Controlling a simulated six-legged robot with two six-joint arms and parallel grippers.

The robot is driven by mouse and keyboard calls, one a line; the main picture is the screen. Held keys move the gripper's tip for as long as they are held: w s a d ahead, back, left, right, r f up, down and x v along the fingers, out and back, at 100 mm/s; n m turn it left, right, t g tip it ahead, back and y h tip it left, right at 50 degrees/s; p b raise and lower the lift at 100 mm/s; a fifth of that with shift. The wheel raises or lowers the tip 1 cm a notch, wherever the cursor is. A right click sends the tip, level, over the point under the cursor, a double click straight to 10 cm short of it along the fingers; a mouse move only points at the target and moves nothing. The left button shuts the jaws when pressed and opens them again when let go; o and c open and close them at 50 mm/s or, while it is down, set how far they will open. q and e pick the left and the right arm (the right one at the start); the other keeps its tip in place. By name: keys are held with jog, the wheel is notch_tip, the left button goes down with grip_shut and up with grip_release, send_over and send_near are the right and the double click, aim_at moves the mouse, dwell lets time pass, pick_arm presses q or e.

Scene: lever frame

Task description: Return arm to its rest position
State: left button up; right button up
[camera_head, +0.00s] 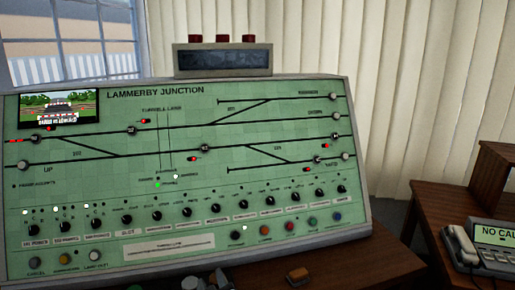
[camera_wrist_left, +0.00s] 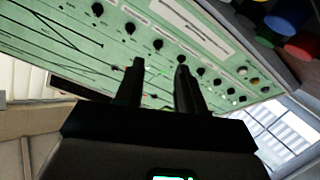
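My left gripper (camera_wrist_left: 160,68) shows in the left wrist view as two dark fingers standing apart with a gap between them. Nothing is held in the gap. Beyond the fingertips is the green signal panel (camera_wrist_left: 222,62) with its row of black knobs, seen at a steep tilt. In the head view the same panel (camera_head: 262,170), marked Lammerby Junction, fills the left and middle. Small grey and dark shapes (camera_head: 212,281) show at the bottom edge below it, cut off by the frame; I cannot tell exactly what they are. My right gripper is not in view.
A box with red-topped lamps (camera_head: 222,60) sits above the panel. A telephone (camera_head: 462,245) stands on a table at right. Red, blue and green rounded things (camera_wrist_left: 285,22) show close by in the wrist view.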

pick_arm(q)
jog(key=s+a+f+m+g+h, duration=0.1)
jog(key=s+f+m+g+h, duration=0.15)
jog(key=f, duration=0.75)
jog(key=s+a+f+m+g+h, duration=0.1)
jog(key=s+f+m+g+h, duration=0.15)
jog(key=f, duration=0.65)
jog(key=s+f+m+g+h, duration=0.1)
jog(key=s+f+g+h, duration=0.1)
jog(key=s+f+g, duration=0.65)
jog(key=s+f+g+h, duration=0.15)
jog(key=s+f, duration=0.45)
jog(key=s, duration=0.7)
notch_tip(320, 180, down, 10)
jog(key=b, duration=1.1)
notch_tip(320, 180, up, 17)
jog(key=p, duration=1.7)
jog(key=shift+s+f+h, duration=0.2)
jog(key=shift+s+h, duration=0.05)
jog(key=shift+h, duration=0.1)
jog(key=shift+d, duration=0.1)
